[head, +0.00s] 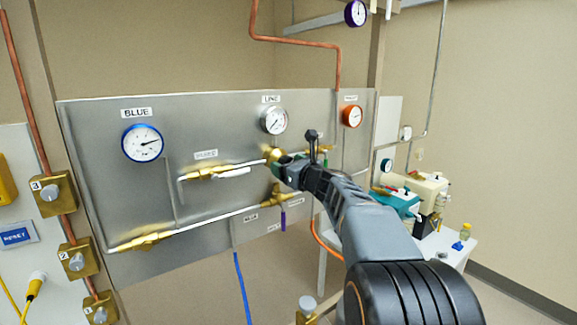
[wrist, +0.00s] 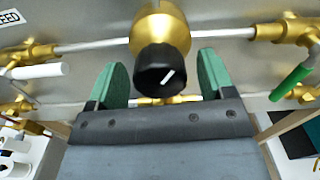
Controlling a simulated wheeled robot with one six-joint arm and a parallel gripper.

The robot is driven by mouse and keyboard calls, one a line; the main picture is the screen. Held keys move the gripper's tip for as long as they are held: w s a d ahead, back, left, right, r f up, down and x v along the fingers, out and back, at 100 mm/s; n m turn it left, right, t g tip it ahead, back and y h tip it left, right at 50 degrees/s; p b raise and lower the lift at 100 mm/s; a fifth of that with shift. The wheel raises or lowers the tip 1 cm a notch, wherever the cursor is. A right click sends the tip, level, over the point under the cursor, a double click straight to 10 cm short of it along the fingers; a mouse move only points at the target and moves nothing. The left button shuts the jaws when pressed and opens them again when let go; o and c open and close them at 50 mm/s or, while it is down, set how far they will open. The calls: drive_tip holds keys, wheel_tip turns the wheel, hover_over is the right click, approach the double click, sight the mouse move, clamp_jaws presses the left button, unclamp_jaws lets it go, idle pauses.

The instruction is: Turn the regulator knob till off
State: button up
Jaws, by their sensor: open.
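The regulator knob (wrist: 161,72) is a round black cap with a white mark pointing up and to the right in the wrist view. It sits on a brass regulator body (wrist: 160,22), which also shows in the head view (head: 271,155). My gripper (wrist: 160,60) is open, with one green finger on each side of the knob. Gaps show between the fingers and the knob. In the head view my gripper (head: 281,170) is at the panel below the LINE gauge (head: 273,120), and the knob is hidden there.
The steel panel (head: 90,130) carries a BLUE gauge (head: 142,143) and an orange-rimmed gauge (head: 352,116). In the wrist view a white valve handle (wrist: 36,72) lies left of the knob and a green lever (wrist: 291,82) lies right. A white table (head: 462,247) with equipment stands at right.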

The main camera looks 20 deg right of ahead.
drive_tip(key=c, duration=0.9)
drive_tip(key=shift+f+n+b, duration=0.15)
drive_tip(key=shift+n+b, duration=0.15)
drive_tip(key=shift+b, duration=0.15)
